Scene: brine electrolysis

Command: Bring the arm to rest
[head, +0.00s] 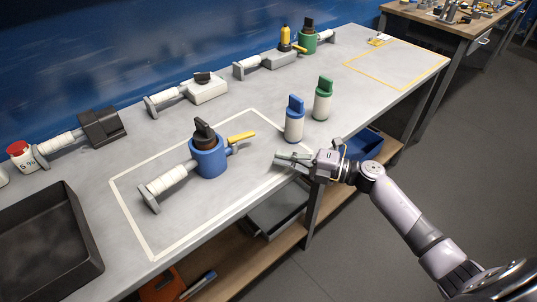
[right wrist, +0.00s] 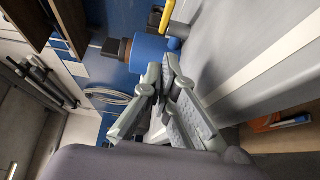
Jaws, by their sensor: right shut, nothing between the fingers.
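My right arm (head: 400,215) comes in from the lower right of the head view. My right gripper (head: 282,157) is shut and empty, over the front edge of the grey bench (head: 235,118), near the right side of the white-outlined area. In the right wrist view the shut fingers (right wrist: 165,88) show close up. A blue cylinder with a black top (head: 209,157) stands inside the white outline, left of the gripper and apart from it. It also shows in the right wrist view (right wrist: 149,48). My left gripper is not in view.
A blue-topped bottle (head: 294,122) and a green-topped bottle (head: 323,102) stand just behind the gripper. A black tray (head: 85,225) sits at the left. Clamps and devices line the back. A yellow-outlined area (head: 395,68) is at the far right. Open floor lies in front of the bench.

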